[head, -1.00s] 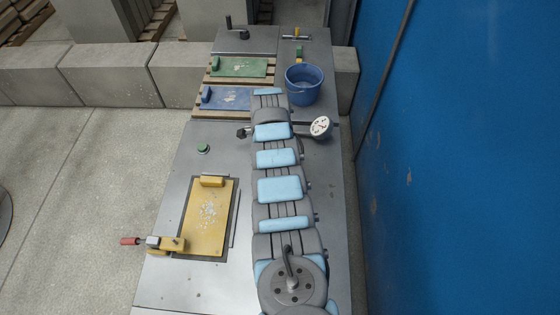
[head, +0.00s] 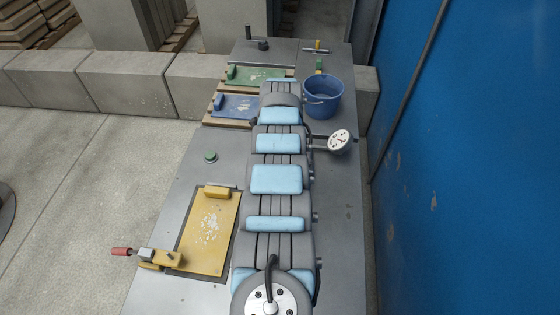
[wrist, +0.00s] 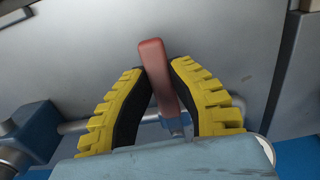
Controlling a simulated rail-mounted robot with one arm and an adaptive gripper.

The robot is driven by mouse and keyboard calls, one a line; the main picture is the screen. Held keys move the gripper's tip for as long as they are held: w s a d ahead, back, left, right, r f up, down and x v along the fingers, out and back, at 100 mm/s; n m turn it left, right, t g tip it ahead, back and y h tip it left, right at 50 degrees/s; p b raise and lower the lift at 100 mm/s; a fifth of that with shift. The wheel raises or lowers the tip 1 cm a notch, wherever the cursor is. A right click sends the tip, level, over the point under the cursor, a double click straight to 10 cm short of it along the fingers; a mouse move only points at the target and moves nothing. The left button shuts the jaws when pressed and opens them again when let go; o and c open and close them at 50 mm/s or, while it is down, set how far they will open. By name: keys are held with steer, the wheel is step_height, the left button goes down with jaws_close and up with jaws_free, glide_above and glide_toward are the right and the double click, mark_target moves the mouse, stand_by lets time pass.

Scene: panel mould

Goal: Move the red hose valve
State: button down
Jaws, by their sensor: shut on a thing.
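The red hose valve shows in the wrist view as a flat red lever (wrist: 158,75), tilted, its upper end standing above the fingertips. My gripper (wrist: 160,70) has yellow and black fingers, one on each side of the lever, and is shut on it. A grey pipe (wrist: 75,127) runs behind the fingers near the lever's lower end. The valve body is mostly hidden by the fingers and my wrist. In the head view my own arm hides the gripper and the valve.
In the head view, a blue bucket (head: 322,98) stands on the steel table (head: 180,225), right of my arm. A yellow panel (head: 211,235) lies left of it, beside a red-handled clamp (head: 150,256). Green (head: 258,76) and blue (head: 238,106) panels lie farther back. A blue wall (head: 470,170) bounds the right.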

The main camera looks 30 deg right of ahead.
steer(key=shift+w+d+f+m, duration=0.1)
steer(key=shift+m, duration=0.2)
stand_by(0.4)
steer(key=c, duration=0.9)
jaws_free()
step_height(320, 180, up, 12)
steer(key=shift+r, duration=0.1)
